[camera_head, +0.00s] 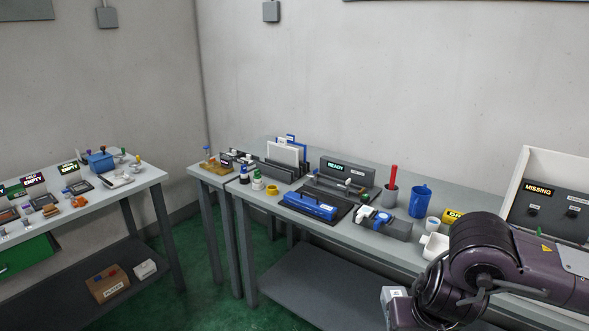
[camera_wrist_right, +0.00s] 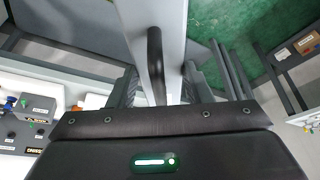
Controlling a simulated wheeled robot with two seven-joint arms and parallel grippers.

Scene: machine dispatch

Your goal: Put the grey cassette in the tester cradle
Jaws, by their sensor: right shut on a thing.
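My right gripper (camera_wrist_right: 160,92) is shut on the dark handle of a light grey slab, which I take to be the grey cassette (camera_wrist_right: 174,40). In the head view my right arm comes in at the lower right, and a light grey piece with a small label (camera_head: 396,293) shows beside it, in front of the bench; the fingers are hidden there. A tester with a lit READY sign (camera_head: 336,166) stands on the bench. I cannot tell which part is the cradle.
The long grey bench (camera_head: 262,203) also carries a red rod in a cup (camera_head: 391,192), a blue mug (camera_head: 420,201), a dark grey block device (camera_head: 384,224) and bottles. An open white cabinet with a MISSING sign (camera_head: 538,190) stands right. Another table (camera_head: 150,176) stands left, with green floor between.

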